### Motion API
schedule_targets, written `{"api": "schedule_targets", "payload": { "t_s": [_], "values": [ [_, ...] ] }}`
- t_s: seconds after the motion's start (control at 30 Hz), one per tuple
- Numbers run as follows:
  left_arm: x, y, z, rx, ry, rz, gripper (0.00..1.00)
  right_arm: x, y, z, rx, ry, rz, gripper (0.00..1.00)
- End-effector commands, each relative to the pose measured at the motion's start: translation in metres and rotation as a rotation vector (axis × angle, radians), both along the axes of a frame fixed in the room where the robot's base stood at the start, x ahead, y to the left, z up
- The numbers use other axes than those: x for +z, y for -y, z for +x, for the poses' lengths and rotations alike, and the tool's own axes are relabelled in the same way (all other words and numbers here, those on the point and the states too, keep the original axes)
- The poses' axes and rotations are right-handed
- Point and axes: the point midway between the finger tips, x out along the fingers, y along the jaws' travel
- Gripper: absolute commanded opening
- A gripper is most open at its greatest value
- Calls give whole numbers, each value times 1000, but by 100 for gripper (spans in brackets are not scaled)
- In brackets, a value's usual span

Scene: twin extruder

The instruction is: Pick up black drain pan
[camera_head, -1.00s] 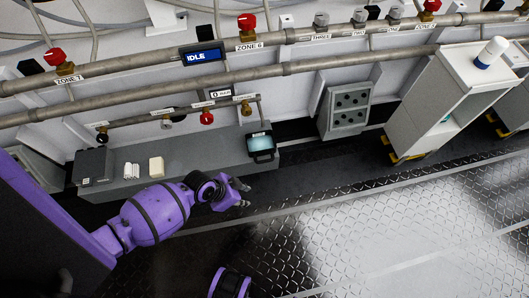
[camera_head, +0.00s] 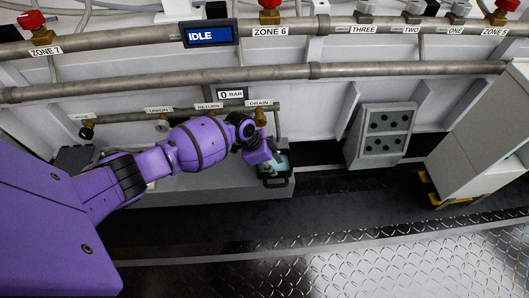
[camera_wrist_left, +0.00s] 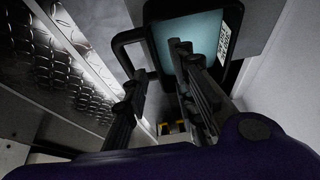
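The black drain pan (camera_head: 284,165) holds teal liquid and sits at the right end of the grey ledge, under the DRAIN valve. Its handle faces the front. My left gripper (camera_head: 268,166) is right over the pan and partly covers it. In the left wrist view the pan (camera_wrist_left: 193,22) fills the top, with a white label on its rim and its looped handle (camera_wrist_left: 119,45) to the left. The left gripper's fingers (camera_wrist_left: 160,68) are spread apart, close to the pan and handle; whether they touch cannot be told. My right gripper is not in view.
The grey ledge (camera_head: 220,181) runs along the wall. Pipes with valves (camera_head: 260,117) hang just above the pan. A grey dotted panel (camera_head: 382,135) and a white cabinet (camera_head: 470,150) stand to the right. The dark floor in front is clear.

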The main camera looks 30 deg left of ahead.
Motion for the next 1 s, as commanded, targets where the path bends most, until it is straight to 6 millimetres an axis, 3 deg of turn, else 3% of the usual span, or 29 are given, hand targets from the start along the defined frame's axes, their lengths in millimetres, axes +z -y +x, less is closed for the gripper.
{"api": "schedule_targets", "payload": {
  "t_s": [0.2, 0.3, 0.5, 0.7, 1.0],
  "values": [
    [-34, 13, 5, 0, 0, -2, 25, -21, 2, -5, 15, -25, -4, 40],
    [-41, 16, 7, -1, 2, 0, 25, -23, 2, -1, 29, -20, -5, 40],
    [-39, 16, 8, 0, 3, 0, 25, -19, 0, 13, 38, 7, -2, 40],
    [-39, 16, 7, 0, 4, -1, 0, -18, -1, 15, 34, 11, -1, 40],
    [-39, 16, 8, 0, 5, -2, 0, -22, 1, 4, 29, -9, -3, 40]
  ]
}}
